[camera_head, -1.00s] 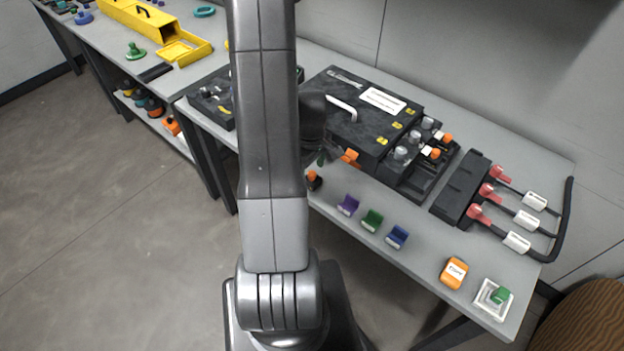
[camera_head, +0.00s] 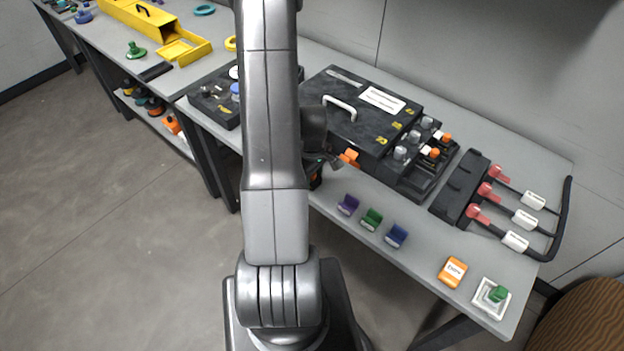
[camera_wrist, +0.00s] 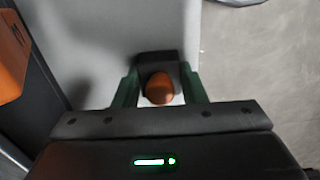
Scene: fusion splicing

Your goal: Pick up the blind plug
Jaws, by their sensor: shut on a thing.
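The blind plug, a small round orange-brown knob (camera_wrist: 159,90), shows in the wrist view in front of a black block (camera_wrist: 157,60). My gripper (camera_wrist: 160,82) has its two green fingers on either side of the knob and is shut on it. Whether the plug is still seated in or on the black block cannot be told. In the head view my gripper (camera_head: 316,172) is low at the table's front edge, left of the purple piece, mostly hidden behind my arm. The plug is hidden there.
A black case with a white handle (camera_head: 345,108) stands close behind my gripper. An orange part (camera_wrist: 10,68) is close at left in the wrist view. Purple (camera_head: 348,205), green (camera_head: 372,219) and blue (camera_head: 396,236) pieces stand along the table edge.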

